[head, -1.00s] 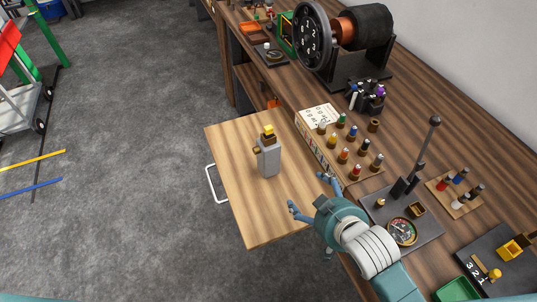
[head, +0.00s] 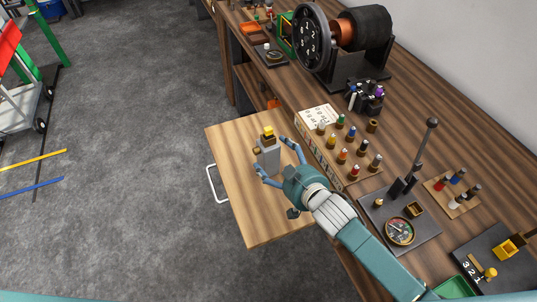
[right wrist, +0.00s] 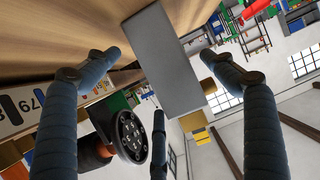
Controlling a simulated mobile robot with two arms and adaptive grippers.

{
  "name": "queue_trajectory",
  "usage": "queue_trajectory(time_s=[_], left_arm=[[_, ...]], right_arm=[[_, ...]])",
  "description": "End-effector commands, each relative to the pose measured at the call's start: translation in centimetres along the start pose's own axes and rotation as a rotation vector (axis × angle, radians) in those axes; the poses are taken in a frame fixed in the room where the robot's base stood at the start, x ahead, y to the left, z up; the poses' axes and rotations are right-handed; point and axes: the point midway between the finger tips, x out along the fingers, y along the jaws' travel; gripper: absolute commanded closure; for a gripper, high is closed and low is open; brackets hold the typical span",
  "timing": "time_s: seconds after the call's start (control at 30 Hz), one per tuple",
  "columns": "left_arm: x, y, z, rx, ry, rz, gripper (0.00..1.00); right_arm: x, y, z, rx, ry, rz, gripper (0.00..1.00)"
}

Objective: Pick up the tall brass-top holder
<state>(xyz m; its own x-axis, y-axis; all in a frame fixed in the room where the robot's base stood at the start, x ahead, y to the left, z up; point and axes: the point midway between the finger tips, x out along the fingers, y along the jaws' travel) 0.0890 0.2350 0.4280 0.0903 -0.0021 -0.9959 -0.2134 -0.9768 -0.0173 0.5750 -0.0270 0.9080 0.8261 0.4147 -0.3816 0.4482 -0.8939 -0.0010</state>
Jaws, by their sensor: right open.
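The tall brass-top holder (head: 267,150) is a grey block with a yellow brass top and a small brass knob on its left side. It stands upright on the light wooden pull-out board. My right gripper (head: 274,158) is open, with one finger in front of the holder and the other to its right. In the right wrist view the grey holder (right wrist: 165,62) shows between the two spread fingers of my right gripper (right wrist: 158,72). I cannot tell whether either finger touches it. My left gripper is not in view.
The wooden board (head: 232,190) is otherwise clear, with a white handle (head: 212,184) on its left edge. A rack of coloured pegs (head: 352,160) stands right of it on the workbench. A lever panel with a gauge (head: 400,231) lies near my right forearm.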

Motion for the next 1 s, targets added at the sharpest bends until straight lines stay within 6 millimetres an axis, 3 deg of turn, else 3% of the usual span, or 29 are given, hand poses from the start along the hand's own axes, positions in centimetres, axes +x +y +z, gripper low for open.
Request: queue_trajectory(time_s=[0.23,0.53,0.83,0.9,1.0], left_arm=[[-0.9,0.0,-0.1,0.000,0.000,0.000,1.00],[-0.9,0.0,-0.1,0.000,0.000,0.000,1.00],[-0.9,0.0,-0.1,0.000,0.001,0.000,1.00],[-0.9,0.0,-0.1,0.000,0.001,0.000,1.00],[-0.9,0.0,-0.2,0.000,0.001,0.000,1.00]], right_arm=[[3.2,-0.2,-0.2,0.000,0.000,0.000,0.17],[3.6,-0.2,-0.1,0.000,-0.001,0.000,0.17],[3.6,-0.1,-0.1,-0.001,-0.001,0.000,0.76],[3.6,-0.2,-0.3,-0.001,0.004,0.000,0.86],[3.6,-0.2,-0.3,-0.001,0.004,0.000,0.86]])
